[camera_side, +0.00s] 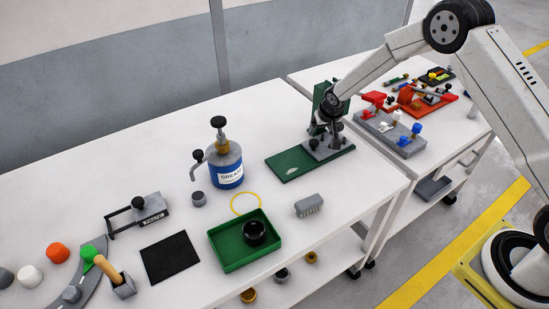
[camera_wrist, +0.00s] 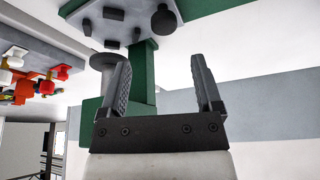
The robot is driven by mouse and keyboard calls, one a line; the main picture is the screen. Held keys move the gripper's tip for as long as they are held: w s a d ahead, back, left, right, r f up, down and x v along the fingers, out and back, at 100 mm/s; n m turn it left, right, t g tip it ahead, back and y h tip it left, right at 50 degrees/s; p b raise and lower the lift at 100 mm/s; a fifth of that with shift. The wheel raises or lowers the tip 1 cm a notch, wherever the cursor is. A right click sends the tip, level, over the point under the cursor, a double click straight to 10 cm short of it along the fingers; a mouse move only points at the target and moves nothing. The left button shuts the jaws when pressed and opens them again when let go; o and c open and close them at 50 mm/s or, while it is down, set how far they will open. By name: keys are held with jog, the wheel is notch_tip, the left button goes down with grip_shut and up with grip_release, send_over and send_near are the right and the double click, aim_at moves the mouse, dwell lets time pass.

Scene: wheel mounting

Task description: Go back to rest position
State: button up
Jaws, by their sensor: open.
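My gripper (camera_wrist: 163,88) is open, with its two dark fingers apart and nothing between them in the wrist view. In the side view my wrist (camera_side: 335,100) is just above and beside the green fixture (camera_side: 290,164), which has a grey plate and an upright green block. The fingers are hard to make out there against the dark parts. In the wrist view, which looks turned over, the fixture's grey plate (camera_wrist: 122,18) with a black knob and its green block (camera_wrist: 143,68) are close beyond the fingers.
A second table holds red (camera_side: 418,100) and grey (camera_side: 385,136) fixtures.

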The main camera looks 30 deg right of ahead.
jog(key=shift+s+r, duration=0.1)
jog(key=shift+r, duration=0.15)
jog(key=s+a+r+n, duration=0.1)
jog(key=s+r, duration=0.3)
jog(key=s, duration=0.5)
jog(key=s+a+r+n+g+y, duration=0.1)
jog(key=s+r, duration=0.3)
jog(key=s, duration=0.6)
jog(key=s+a+r+n, duration=0.1)
jog(key=s+a+r, duration=0.2)
jog(key=s, duration=0.7)
jog(key=shift+s+a+r+n+g, duration=0.15)
jog(key=shift+a+r+n+g, duration=0.2)
jog(key=shift+r, duration=0.55)
